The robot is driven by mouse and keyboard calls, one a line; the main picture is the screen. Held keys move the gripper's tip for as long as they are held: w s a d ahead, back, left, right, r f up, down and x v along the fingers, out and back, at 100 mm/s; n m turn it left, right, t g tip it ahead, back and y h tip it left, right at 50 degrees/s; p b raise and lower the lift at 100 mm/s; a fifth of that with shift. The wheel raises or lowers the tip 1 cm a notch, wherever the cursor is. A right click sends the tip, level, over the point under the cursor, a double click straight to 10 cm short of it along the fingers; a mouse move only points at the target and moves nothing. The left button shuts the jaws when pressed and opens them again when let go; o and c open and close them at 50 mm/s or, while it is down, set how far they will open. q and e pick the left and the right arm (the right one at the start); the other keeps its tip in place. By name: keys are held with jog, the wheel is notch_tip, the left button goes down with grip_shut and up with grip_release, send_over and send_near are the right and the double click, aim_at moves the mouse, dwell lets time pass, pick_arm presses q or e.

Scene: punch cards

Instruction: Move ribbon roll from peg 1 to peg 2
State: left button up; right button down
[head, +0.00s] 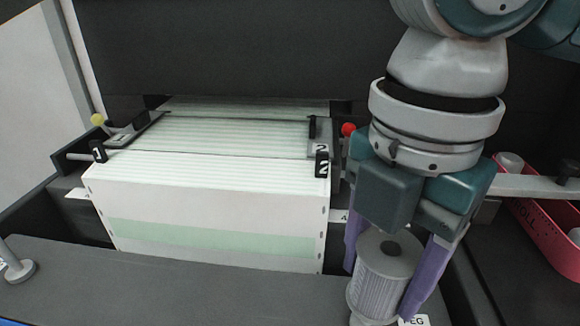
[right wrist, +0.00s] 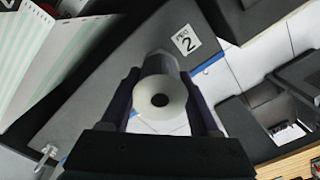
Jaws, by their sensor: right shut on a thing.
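The ribbon roll (head: 378,285) is a pale ribbed cylinder with a grey top and a small dark centre hole. It stands roughly upright between the purple fingers of my right gripper (head: 382,290), which is shut on its sides. In the right wrist view, the roll (right wrist: 160,118) shows end-on between the fingers. The peg 2 label (right wrist: 186,42) lies close beside it; part of that label (head: 414,321) shows at the bottom of the head view. Peg 2 is hidden, so I cannot tell whether the roll is around it. A bare metal peg (head: 17,268) stands at far left. My left gripper is out of view.
A tall white card stack (head: 200,210) with a green band stands behind the grey ledge (head: 210,295). Small black tags marked 1 and 2 sit at its upper edges. A pink bin (head: 545,232) holds white items at right. The ledge between bare peg and roll is clear.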

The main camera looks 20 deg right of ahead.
aim_at(375, 298)
jog(key=shift+f, duration=0.35)
dwell(0.4)
jog(key=shift+f+b, duration=0.5)
jog(key=shift+f, duration=0.45)
jog(key=shift+f, duration=0.8)
dwell(0.4)
jog(key=shift+c, duration=0.2)
grip_release()
